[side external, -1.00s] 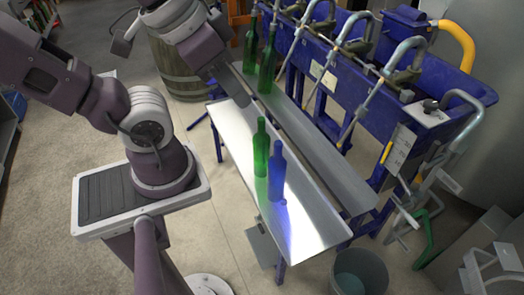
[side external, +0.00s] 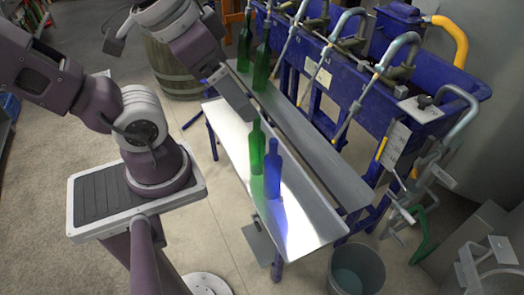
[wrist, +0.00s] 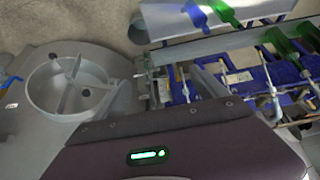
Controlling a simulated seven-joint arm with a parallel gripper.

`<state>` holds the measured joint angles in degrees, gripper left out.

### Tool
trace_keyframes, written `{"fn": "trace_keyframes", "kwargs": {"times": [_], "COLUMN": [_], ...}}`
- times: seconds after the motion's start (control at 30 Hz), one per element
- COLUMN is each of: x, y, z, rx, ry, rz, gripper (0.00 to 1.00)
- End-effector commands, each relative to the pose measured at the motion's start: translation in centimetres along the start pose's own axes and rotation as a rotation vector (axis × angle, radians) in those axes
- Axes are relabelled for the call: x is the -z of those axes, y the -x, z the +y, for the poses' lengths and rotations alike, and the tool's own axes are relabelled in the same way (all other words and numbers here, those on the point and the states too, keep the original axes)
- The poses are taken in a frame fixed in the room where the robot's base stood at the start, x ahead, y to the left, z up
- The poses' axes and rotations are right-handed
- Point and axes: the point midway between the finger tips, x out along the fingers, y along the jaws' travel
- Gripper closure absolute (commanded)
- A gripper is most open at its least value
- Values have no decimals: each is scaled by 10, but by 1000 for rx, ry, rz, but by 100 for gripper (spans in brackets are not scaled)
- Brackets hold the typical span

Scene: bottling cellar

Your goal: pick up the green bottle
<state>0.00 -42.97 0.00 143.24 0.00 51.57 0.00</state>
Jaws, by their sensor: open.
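A green bottle (side external: 257,156) stands upright on the bright metal shelf (side external: 312,232), close beside a blue bottle (side external: 273,178). Two more green bottles (side external: 262,66) (side external: 245,45) stand farther back. In the wrist view the front green bottle (wrist: 225,12) and the blue bottle (wrist: 195,15) show at the top edge, with the other green bottles (wrist: 283,46) (wrist: 309,34) at the right.
A blue filling trough (side external: 375,85) with metal spouts stands behind the shelf, its spouts reaching towards the back bottles. A wooden barrel (side external: 178,72) is at the back left. A grey bucket (side external: 356,272) is on the floor at the front right. The shelf's front end is clear.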

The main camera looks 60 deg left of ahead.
Motion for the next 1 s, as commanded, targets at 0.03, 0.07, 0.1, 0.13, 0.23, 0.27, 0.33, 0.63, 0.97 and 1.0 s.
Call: {"fn": "trace_keyframes", "kwargs": {"times": [0.03,0.07,0.1,0.13,0.23,0.27,0.33,0.63,0.97,1.0], "x": [0,0,0,0,0,0,0,61,162,170], "y": [0,0,0,0,0,0,0,31,26,26], "z": [0,0,0,0,0,0,0,-47,-218,-234], "rx": [0,0,0,0,0,0,0,164,559,573], "ry": [0,0,0,0,0,0,0,153,470,482], "rz": [0,0,0,0,0,0,0,88,505,545], "gripper": [6,4,4,4,4,4,4,4,4,4]}}
